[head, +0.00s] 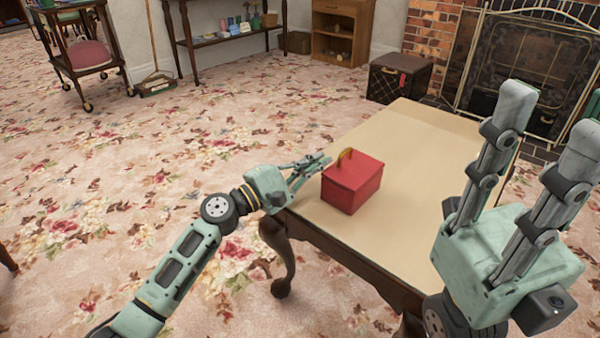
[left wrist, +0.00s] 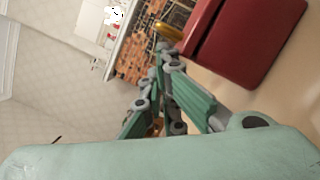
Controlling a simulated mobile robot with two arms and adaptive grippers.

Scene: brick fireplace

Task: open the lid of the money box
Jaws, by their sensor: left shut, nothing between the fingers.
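The red money box (head: 352,185) stands on the table (head: 425,150) near its left edge, and its lid looks closed. A gold handle (head: 345,157) sticks up at the box's left side. My left gripper (head: 325,162) is shut and empty, just left of the handle; I cannot tell whether it touches. In the left wrist view the box (left wrist: 245,40) is at upper right, the gold handle (left wrist: 167,32) beyond the fingertips (left wrist: 168,55). My right gripper (head: 548,125) is in the right foreground with its two fingers spread apart, empty.
The tabletop is bare behind and right of the box. A dark box-shaped stool (head: 398,80) stands behind the table, before the brick fireplace (head: 525,65).

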